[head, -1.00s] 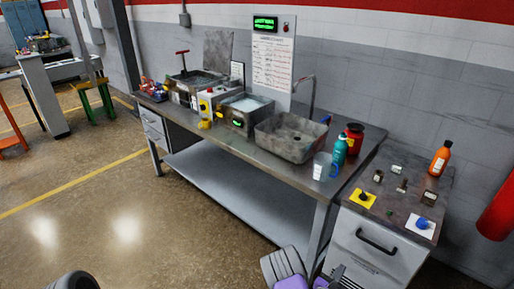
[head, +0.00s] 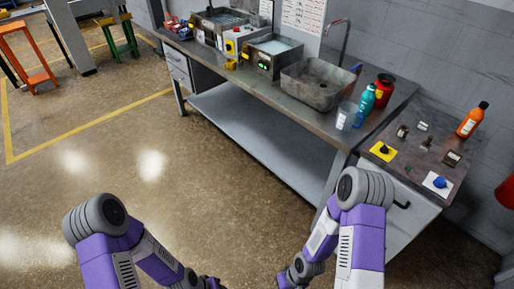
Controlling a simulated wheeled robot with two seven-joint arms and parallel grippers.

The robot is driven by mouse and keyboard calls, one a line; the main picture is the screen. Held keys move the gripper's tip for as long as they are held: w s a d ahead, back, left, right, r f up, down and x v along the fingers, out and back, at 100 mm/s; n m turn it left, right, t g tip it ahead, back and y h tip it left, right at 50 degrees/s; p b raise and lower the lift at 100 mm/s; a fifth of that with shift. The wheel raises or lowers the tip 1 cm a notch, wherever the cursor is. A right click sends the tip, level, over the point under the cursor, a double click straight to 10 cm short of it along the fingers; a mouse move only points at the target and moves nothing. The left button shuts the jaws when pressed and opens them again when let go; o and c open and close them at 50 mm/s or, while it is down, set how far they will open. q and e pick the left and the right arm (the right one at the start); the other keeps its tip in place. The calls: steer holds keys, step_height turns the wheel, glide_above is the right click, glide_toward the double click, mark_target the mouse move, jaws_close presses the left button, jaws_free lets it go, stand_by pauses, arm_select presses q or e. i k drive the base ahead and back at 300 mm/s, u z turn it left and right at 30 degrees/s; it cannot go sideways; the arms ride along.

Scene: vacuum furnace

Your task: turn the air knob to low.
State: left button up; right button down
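Two knobs sit on top of the grey cabinet at the right in the head view. One is a black knob (head: 384,149) on a yellow plate. The other is a blue knob (head: 439,183) on a white plate near the cabinet's front right corner. I cannot tell which is the air knob, and no setting marks are readable. My two purple and white arms come up at the bottom, well below and left of the knobs. Both grippers are out of view below the bottom edge.
Small metal blocks (head: 452,158) and an orange bottle (head: 473,119) stand on the cabinet behind the knobs. A teal bottle (head: 366,99), a red jar (head: 384,90) and a clear cup (head: 346,116) stand on the bench beside it. The floor in front is clear.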

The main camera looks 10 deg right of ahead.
mark_target(439, 182)
steer(key=z, duration=1.95)
steer(key=k, duration=0.3)
steer(key=u, duration=0.95)
steer(key=i, duration=0.8)
steer(key=z, duration=0.45)
